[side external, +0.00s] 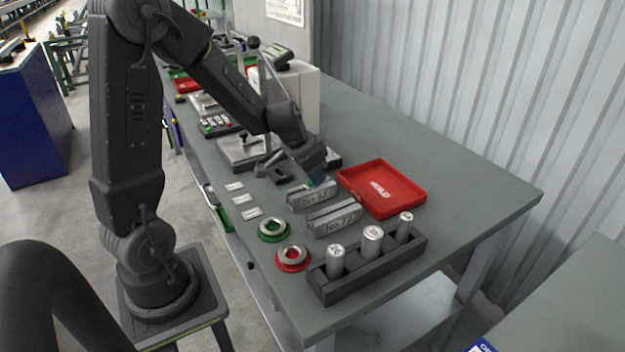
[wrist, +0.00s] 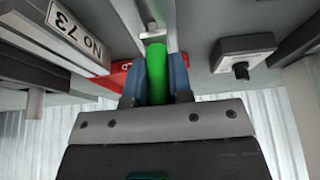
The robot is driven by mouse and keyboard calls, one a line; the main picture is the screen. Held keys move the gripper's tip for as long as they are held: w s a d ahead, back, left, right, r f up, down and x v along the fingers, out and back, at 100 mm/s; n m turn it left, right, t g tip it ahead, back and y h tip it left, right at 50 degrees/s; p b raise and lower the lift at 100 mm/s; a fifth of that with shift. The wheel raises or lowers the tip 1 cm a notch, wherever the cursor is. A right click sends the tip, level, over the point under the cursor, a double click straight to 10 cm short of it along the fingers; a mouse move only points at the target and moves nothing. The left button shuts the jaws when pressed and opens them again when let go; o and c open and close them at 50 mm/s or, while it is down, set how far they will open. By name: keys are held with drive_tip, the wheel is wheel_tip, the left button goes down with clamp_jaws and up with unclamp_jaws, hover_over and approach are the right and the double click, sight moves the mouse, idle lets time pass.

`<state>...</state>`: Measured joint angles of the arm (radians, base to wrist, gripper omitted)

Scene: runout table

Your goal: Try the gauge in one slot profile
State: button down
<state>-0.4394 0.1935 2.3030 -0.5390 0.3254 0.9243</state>
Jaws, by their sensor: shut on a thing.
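My gripper (wrist: 157,85) is shut on the green grip of the gauge (wrist: 156,72); its blue fingers press on both sides. The gauge's narrow pale end points away from the fingers at a slotted metal profile (wrist: 132,12); I cannot tell whether it is inside the slot. In the side view my gripper (side external: 317,180) is low over the farther slot profile (side external: 312,194), whose number I cannot read surely. The nearer profile (side external: 335,222) stands apart toward the camera; a profile marked No 73 (wrist: 60,35) shows at left in the wrist view. The gauge is mostly hidden in the side view.
A red HOLD tray (side external: 412,204) lies right of the profiles. A dark rack (side external: 372,278) with metal cylinders, a green-based ring (side external: 272,229) and a red-based ring (side external: 292,257) are at the near end. Small white cards (side external: 243,199) lie left. The table's right side is clear.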

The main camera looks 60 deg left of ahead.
drive_tip(key=shift+f, duration=0.1)
drive_tip(key=shift+r, duration=2.6)
